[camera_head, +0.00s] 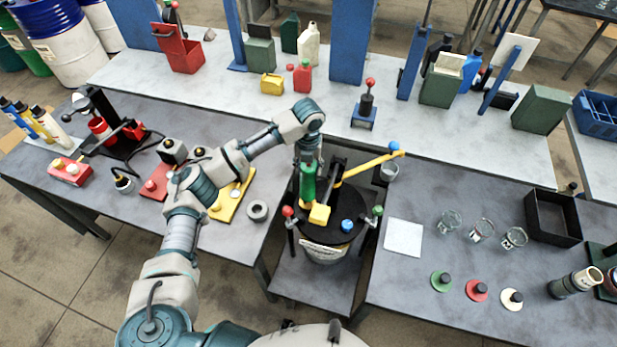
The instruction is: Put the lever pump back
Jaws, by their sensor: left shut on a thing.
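A drum with a round black lid (325,228) stands in the gap between the two front tables. The lever pump's green upright body (308,187) is over the lid, with a yellow block (319,214) near its lower end. I cannot tell whether it is seated in the lid or just above it. My left gripper (309,163) is shut on the top of the green body. A yellow bar (365,168) slants up to the right behind it, near a blue ball. My right gripper is not in view.
Clamps with red (288,211) and green knobs, and a blue knob (347,226), surround the lid. A white sheet (403,238) and several glass jars are on the right table.

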